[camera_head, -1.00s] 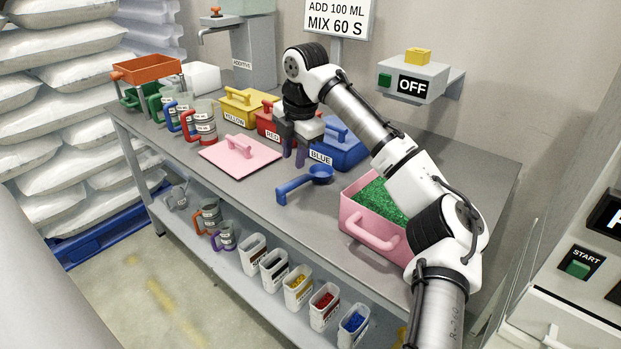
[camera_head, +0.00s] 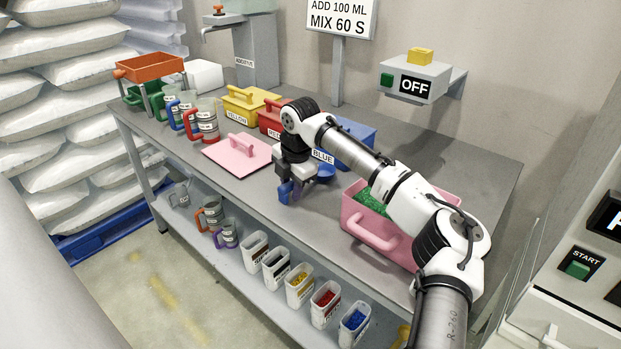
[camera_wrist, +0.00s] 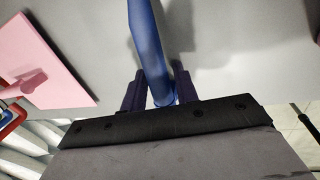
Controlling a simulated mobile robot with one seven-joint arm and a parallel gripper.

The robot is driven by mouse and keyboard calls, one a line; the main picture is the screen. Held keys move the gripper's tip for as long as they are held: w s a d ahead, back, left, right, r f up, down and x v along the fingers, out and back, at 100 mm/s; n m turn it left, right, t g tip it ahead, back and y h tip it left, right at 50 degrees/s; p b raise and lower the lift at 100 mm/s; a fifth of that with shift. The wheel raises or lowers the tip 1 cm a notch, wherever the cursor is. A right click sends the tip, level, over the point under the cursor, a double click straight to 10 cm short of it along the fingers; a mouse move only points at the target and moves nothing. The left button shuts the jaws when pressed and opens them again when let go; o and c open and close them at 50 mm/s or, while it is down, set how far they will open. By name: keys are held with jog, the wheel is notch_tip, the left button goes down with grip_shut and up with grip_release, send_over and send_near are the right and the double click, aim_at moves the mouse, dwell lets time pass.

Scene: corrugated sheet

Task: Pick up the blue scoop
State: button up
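The blue scoop (camera_head: 327,174) lies on the grey bench. Its bowl shows just right of my gripper (camera_head: 290,193) in the head view, and most of its handle is hidden there. In the wrist view the blue handle (camera_wrist: 149,45) runs down between the two dark fingers of my gripper (camera_wrist: 159,88). The fingers are close on both sides of the handle. I cannot tell whether they press on it.
A pink lid (camera_head: 238,153) lies left of my gripper. A pink bin (camera_head: 378,235) with green granules stands to the right. Yellow (camera_head: 250,105), red (camera_head: 272,118) and blue (camera_head: 352,145) lidded bins stand behind. The bench's front edge is close.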

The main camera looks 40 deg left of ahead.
grip_shut()
jog(key=shift+r, duration=0.1)
notch_tip(320, 180, up, 20)
dwell(0.5)
